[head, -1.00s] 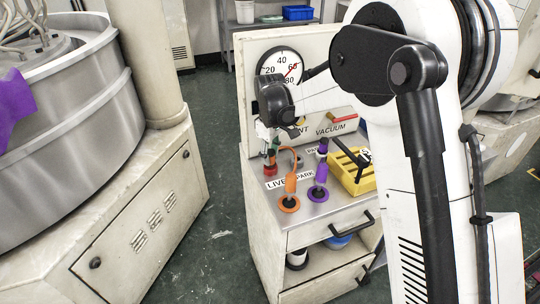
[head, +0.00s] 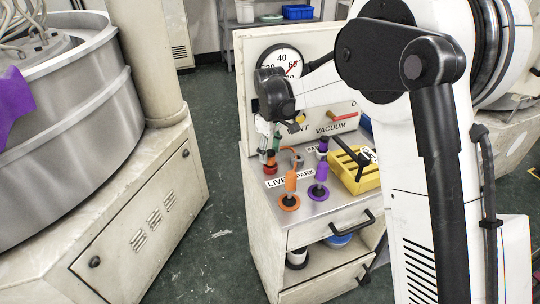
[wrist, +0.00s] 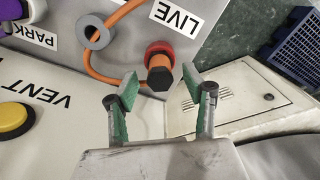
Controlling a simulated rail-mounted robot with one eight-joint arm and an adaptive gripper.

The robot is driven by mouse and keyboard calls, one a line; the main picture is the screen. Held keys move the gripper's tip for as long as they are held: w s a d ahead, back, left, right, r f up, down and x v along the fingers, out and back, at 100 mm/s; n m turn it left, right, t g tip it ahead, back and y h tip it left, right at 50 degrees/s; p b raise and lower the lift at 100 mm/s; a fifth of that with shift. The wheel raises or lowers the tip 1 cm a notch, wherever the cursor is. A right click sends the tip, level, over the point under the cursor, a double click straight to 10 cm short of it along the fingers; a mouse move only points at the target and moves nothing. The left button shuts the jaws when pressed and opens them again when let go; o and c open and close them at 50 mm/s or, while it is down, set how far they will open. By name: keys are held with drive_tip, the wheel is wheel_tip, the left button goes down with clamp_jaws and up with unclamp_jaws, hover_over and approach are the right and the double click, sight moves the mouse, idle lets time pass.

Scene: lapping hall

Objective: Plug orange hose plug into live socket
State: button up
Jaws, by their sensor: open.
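The orange hose plug (wrist: 161,74) stands upright in a red-collared socket (wrist: 158,52) beside the LIVE label (wrist: 176,17); how deep it sits I cannot tell. In the head view the red socket (head: 270,169) is at the cabinet top's left edge. The orange hose (wrist: 103,77) loops beside it and passes by a grey ring (wrist: 95,32) near the PARK label (wrist: 37,37). My gripper (wrist: 165,92) is open, its green-padded fingers spread to either side just short of the plug in the picture. It shows small and partly hidden in the head view (head: 270,142).
An orange stub (head: 290,184) and a purple stub (head: 321,174) rise from the cabinet's front top. A purple plug (head: 322,147) stands behind. The panel with a gauge (head: 277,61) and VENT knob (wrist: 14,119) stands behind.

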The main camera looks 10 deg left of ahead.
sight(271, 151)
wheel_tip(271, 151, up, 10)
drive_tip(key=shift+r, duration=0.15)
drive_tip(key=shift+d, duration=0.1)
idle(0.4)
drive_tip(key=s+d+r+m+t, duration=0.25)
drive_tip(key=s+d+r, duration=0.25)
drive_tip(key=s+d, duration=0.3)
drive_tip(key=s+d+r+m+t, duration=0.1)
drive_tip(key=s+d+r+m, duration=0.4)
drive_tip(key=d, duration=0.6)
drive_tip(key=s+d+f+m+t, duration=0.2)
drive_tip(key=s+d, duration=0.3)
drive_tip(key=s, duration=0.4)
drive_tip(key=s+d+f+m+t, duration=0.1)
drive_tip(key=s+d+f+m, duration=0.2)
drive_tip(key=s+d, duration=0.3)
drive_tip(key=s+f, duration=0.1)
drive_tip(key=s, duration=0.3)
drive_tip(key=shift+t, duration=0.35)
drive_tip(key=shift+c, duration=0.4)
